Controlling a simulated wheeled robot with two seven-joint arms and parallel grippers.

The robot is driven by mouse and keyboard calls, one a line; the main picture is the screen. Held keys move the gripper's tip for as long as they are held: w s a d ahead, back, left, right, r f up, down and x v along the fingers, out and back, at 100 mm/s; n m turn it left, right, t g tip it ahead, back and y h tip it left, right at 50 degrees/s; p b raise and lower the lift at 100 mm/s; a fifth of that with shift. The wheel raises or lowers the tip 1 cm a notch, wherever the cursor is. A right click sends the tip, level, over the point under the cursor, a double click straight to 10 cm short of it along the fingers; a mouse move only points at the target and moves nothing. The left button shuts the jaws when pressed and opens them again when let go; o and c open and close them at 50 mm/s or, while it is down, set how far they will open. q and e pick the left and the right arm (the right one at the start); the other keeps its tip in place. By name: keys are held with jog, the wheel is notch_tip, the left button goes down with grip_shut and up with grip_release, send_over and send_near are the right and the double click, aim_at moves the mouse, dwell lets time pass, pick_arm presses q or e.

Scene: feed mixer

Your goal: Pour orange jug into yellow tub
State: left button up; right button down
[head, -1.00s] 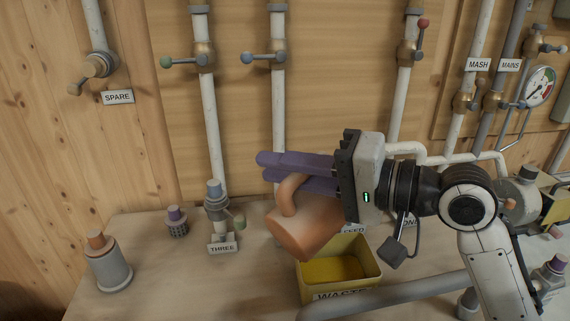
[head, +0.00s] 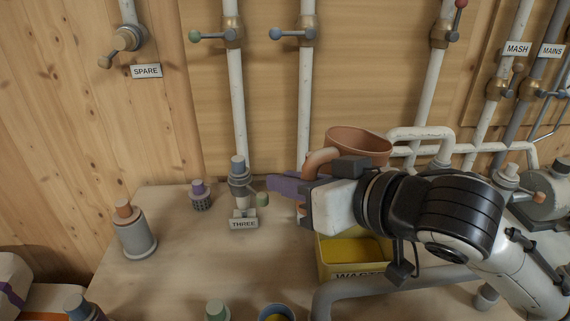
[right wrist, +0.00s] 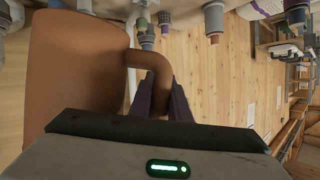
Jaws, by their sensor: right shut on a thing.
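The orange jug (head: 360,148) is held by my right gripper (head: 286,187), which is shut on its curved handle. In the head view its open mouth faces up and toward the camera; most of its body is hidden behind the gripper. In the right wrist view the jug (right wrist: 78,75) fills the left side, with the handle (right wrist: 150,60) between the purple fingers. The yellow tub (head: 350,252), labelled WASTE, stands on the bench below my right wrist, partly covered by it. I cannot see any liquid leaving the jug. My left gripper is not in view.
A grey bottle with an orange cap (head: 133,232) stands at the left. A blue-capped fitting labelled THREE (head: 240,190) is left of the gripper. A thick grey pipe (head: 400,288) crosses in front of the tub. White pipes (head: 420,135) line the wall.

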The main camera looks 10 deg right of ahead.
jog(key=shift+w+d+f+n+t+h, duration=0.15)
jog(key=shift+f+n+h, duration=0.1)
jog(key=shift+f+n, duration=0.15)
jog(key=shift+d+f+n+t+h, duration=0.15)
jog(key=shift+f+n+h, duration=0.15)
jog(key=shift+f, duration=0.15)
